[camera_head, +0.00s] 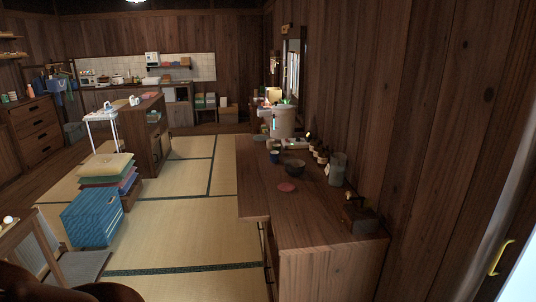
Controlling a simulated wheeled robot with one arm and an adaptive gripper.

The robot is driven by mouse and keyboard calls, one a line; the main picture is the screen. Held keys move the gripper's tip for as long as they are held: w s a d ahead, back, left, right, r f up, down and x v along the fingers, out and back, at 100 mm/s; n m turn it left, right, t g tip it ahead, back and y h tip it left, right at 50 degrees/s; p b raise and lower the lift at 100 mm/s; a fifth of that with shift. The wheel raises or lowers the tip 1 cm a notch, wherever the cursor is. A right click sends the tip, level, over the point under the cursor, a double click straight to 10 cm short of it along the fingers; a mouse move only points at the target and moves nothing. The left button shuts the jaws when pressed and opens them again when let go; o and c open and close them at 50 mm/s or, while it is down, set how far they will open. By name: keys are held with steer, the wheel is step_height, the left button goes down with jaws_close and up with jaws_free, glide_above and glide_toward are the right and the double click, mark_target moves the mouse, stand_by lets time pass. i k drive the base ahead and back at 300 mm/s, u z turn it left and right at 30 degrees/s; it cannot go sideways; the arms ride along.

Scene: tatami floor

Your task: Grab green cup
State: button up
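A tall grey-green cup-like container (338,168) stands upright near the wall side of the wooden counter (308,222), at the right of the head view. A pale mark shows on its left side. A small dark blue cup (274,157) and a dark bowl (295,167) stand to its left on the same counter. The grey-green container is the only greenish cup-like thing I make out there. My gripper is not in view, so whether it is open or shut does not show.
A flat pink-red round thing (287,187) and a dark box (358,216) lie nearer on the counter. Several small bottles line the wall. A blue striped box (91,217) and stacked cushions (106,168) stand left. Tatami floor (188,222) is open left of the counter.

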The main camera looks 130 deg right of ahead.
mark_target(277, 149)
steer(key=z, duration=4.55)
